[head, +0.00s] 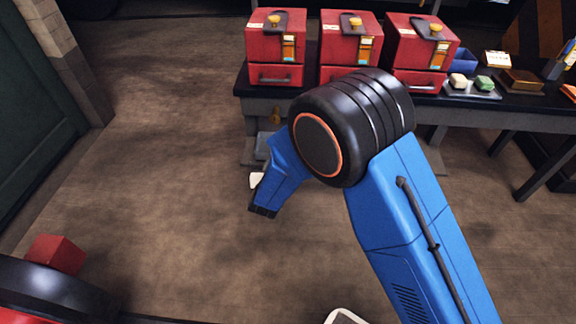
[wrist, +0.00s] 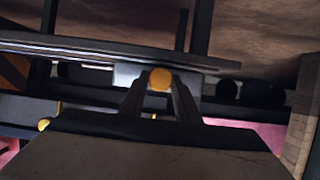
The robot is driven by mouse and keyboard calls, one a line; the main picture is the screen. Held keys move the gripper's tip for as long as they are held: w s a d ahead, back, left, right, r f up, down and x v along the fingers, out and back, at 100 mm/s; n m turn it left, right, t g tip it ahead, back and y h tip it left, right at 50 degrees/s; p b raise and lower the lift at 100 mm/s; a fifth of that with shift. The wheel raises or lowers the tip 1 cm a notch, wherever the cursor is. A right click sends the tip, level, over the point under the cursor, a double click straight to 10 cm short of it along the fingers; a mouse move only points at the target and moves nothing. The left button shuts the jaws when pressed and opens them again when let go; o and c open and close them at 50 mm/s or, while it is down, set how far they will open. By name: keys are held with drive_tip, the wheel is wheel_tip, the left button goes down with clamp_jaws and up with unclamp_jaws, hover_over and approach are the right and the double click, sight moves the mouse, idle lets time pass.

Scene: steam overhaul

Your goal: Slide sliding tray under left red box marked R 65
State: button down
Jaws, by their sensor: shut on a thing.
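The left red box (head: 276,38), with a gold knob on top and a small tag, stands on the dark bench; its marking is too small to read. Below it, a small gold knob (head: 276,118) shows at the grey front under the bench top. In the wrist view my gripper (wrist: 160,85) has its dark fingers on both sides of a round orange-gold knob (wrist: 160,79) and is shut on it. This appears to be the sliding tray's knob. The tray itself cannot be clearly made out.
Two similar red boxes (head: 350,38) (head: 420,42) stand to the right on the bench (head: 515,115). Further right are a tray with small blocks (head: 472,92) and a blue bin (head: 461,61). A red cube (head: 56,254) is at lower left. The brown floor (head: 170,130) at left is clear.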

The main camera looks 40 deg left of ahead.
drive_tip(key=shift+s+a, duration=0.25)
drive_tip(key=shift+a, duration=0.15)
drive_tip(key=c, duration=1.4)
unclamp_jaws()
drive_tip(key=shift+s+a, duration=0.1)
drive_tip(key=shift+a, duration=0.05)
drive_tip(key=shift+o, duration=0.2)
drive_tip(key=v, duration=1.7)
drive_tip(key=shift+s, duration=0.2)
drive_tip(key=shift+r, duration=0.1)
